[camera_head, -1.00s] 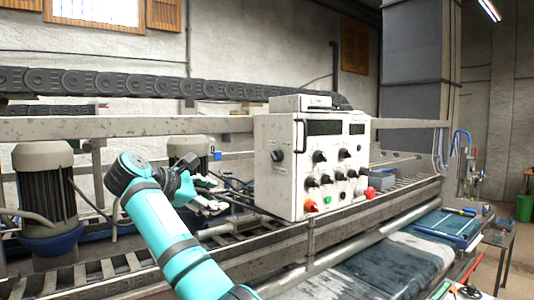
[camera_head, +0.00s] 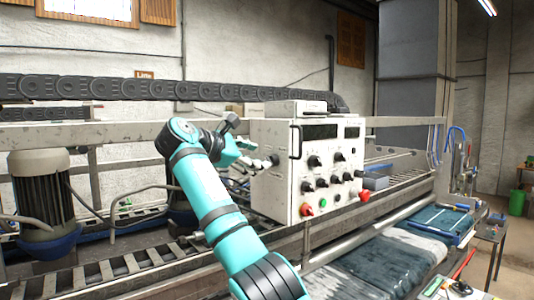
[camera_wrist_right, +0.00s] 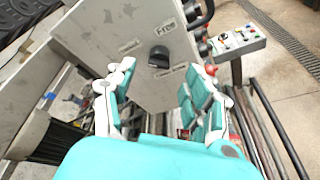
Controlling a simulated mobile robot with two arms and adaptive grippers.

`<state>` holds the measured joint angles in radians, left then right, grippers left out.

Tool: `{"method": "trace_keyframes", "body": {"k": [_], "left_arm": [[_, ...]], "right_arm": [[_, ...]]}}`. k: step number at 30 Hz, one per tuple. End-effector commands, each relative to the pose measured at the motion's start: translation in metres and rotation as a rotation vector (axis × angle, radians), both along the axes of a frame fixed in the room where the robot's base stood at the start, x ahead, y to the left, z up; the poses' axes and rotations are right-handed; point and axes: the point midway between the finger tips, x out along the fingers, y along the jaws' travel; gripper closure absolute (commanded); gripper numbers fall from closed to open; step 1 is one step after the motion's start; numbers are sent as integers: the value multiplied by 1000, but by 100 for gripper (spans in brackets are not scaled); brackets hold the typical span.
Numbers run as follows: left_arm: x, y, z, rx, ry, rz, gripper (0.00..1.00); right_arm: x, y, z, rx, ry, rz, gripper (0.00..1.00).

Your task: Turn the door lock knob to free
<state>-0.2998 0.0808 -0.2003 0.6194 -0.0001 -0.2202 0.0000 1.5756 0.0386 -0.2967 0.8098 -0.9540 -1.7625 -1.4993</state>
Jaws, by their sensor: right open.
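The door lock knob (camera_wrist_right: 159,57) is a black round knob on the grey side face of the white control box (camera_head: 268,133). In the right wrist view a "Free" label (camera_wrist_right: 164,28) is above it, and further small labels are beside and below it. My right gripper (camera_wrist_right: 160,76) is open, its teal-and-white fingers on either side of the knob in that view, and I see no contact. My left gripper is not in view.
The box front has several black knobs, a green button (camera_head: 323,201) and a red button (camera_head: 364,196). A grey beam (camera_head: 90,131) and a motor (camera_head: 38,190) stand to the left. A conveyor with a dark rug (camera_head: 385,265) runs at lower right.

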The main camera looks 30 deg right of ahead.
Motion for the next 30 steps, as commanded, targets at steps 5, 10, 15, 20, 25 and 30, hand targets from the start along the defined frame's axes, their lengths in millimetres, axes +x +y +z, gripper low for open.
{"method": "trace_keyframes", "body": {"k": [5,10,15,20,25,30], "left_arm": [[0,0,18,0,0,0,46],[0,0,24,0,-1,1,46],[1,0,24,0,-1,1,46],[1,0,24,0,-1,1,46],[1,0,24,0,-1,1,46],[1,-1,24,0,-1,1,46]], "right_arm": [[8,-30,-6,-1,2,-1,47],[12,-45,-12,1,0,1,47],[14,-50,-15,1,-1,0,47],[14,-50,-15,1,-1,0,47],[14,-50,-15,1,0,1,66],[14,-49,-15,0,-1,1,88]]}}
